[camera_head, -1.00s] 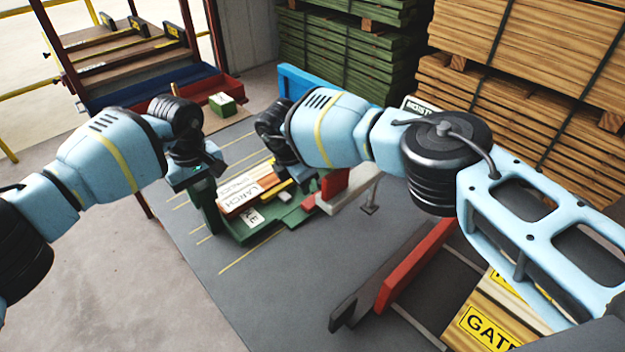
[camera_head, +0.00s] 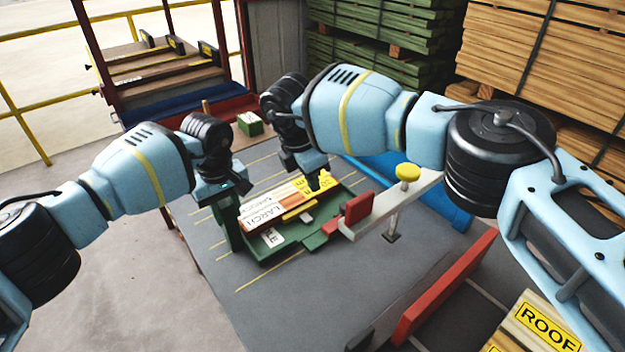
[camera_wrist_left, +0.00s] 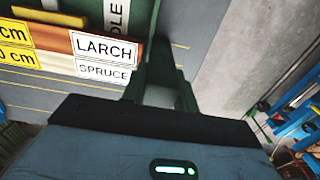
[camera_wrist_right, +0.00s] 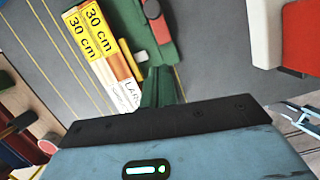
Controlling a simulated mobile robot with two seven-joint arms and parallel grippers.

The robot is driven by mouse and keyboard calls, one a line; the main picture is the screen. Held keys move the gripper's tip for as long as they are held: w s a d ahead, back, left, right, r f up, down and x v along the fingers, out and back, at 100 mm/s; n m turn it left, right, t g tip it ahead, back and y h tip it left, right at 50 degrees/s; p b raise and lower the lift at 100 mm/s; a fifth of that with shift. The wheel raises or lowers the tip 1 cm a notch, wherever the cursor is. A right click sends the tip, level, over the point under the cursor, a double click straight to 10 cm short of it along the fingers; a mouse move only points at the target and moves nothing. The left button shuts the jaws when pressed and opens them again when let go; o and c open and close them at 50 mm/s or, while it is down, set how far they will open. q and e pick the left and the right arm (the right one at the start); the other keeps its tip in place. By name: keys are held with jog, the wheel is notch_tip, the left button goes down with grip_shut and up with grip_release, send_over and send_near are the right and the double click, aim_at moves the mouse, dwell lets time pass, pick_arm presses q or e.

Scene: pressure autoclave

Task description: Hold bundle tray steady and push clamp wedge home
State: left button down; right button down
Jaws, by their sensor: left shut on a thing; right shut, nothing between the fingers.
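The green bundle tray (camera_head: 268,252) sits on the grey table and holds strips labelled LARCH (camera_head: 262,216) and SPRUCE; the labels also show in the left wrist view (camera_wrist_left: 105,48). My left gripper (camera_head: 229,197) is shut on the tray's upright green post (camera_wrist_left: 161,72) at its near left end. A small yellow-orange block (camera_head: 299,211) lies beside the strips, also seen in the right wrist view (camera_wrist_right: 125,50); I cannot tell whether it is the clamp wedge. My right gripper (camera_head: 318,180) is shut and empty above the far side of the tray.
A red block (camera_head: 358,207) on a pale bar with a yellow knob (camera_head: 407,172) stands right of the tray. A blue rail (camera_head: 440,200) and red rail (camera_head: 445,285) lie further right. A green box (camera_head: 250,124) stands behind.

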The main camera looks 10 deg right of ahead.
pick_arm(q)
jog(key=c, duration=1)
grip_release()
jog(key=shift+r, duration=0.1)
notch_tip(320, 180, up, 12)
jog(key=shift+f, duration=0.1)
